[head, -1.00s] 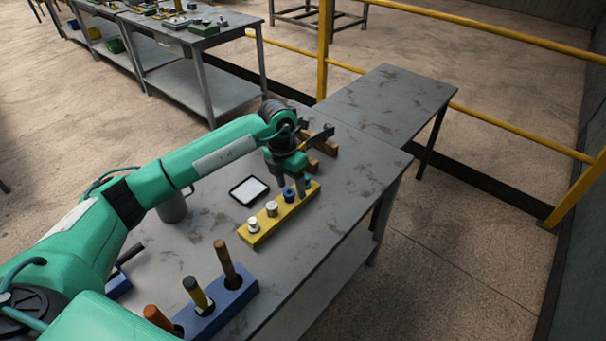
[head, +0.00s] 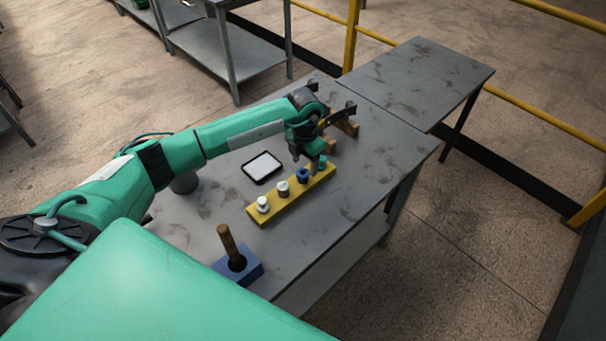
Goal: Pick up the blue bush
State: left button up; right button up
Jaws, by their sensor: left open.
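The blue bush (head: 302,176) stands on the yellow rack (head: 262,217), toward its far end. White (head: 263,204) and grey-white (head: 282,188) bushes stand nearer on the rack, and a teal one (head: 322,162) stands at its far end. My left gripper (head: 303,160) is open and points down just above and behind the blue bush. Whether its fingers reach around the bush I cannot tell. My right gripper is not in view.
A black-rimmed white tray (head: 246,173) lies left of the rack. Brown wooden pieces (head: 345,125) lie beyond the gripper. The table (head: 370,165) is clear to the right.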

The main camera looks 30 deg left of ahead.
aim_at(303, 173)
pick_arm(q)
jog(key=f, duration=0.1)
jog(key=f+p, duration=0.1)
jog(key=f, duration=0.1)
jog(key=f+p, duration=0.1)
jog(key=shift+s+a+f, duration=0.2)
jog(key=shift+a+f, duration=0.05)
jog(key=shift+f, duration=0.4)
jog(key=c, duration=0.9)
